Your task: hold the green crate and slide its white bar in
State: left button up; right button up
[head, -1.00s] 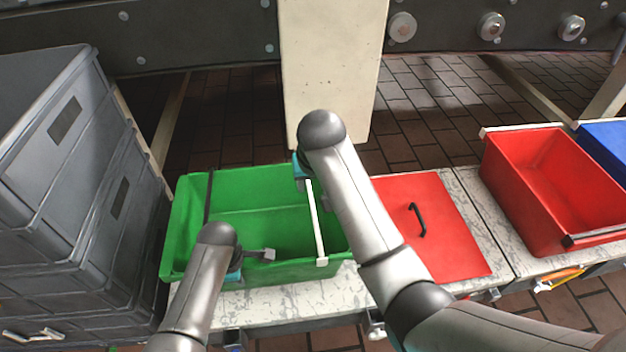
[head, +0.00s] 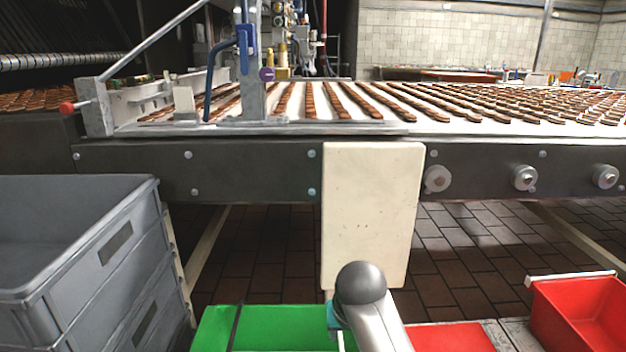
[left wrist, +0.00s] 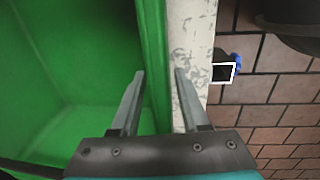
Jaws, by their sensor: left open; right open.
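The green crate (head: 280,318) shows only its far part at the bottom edge of the head view; the rest is out of frame. A short piece of the white bar (head: 341,341) shows beside my right arm. My right gripper (head: 333,314) is at the crate's far side near the bar's far end; its fingers are mostly hidden behind the arm. In the left wrist view my left gripper (left wrist: 157,72) is open. The crate's green wall (left wrist: 154,50) lies between its two fingers, one on the inner side, one over the pale ledge. I cannot tell whether they touch it.
Grey stacked crates (head: 78,230) stand at the left. A red lid (head: 450,338) and a red crate (head: 585,312) are at the lower right. A conveyor with rows of biscuits (head: 380,105) and a hanging cream panel (head: 370,215) are beyond.

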pick_arm(q)
jog(key=shift+r, duration=0.1)
notch_tip(320, 180, up, 9)
jog(key=s+p, duration=0.1)
jog(key=p, duration=1)
jog(key=o, duration=0.6)
jog(key=shift+c, duration=0.2)
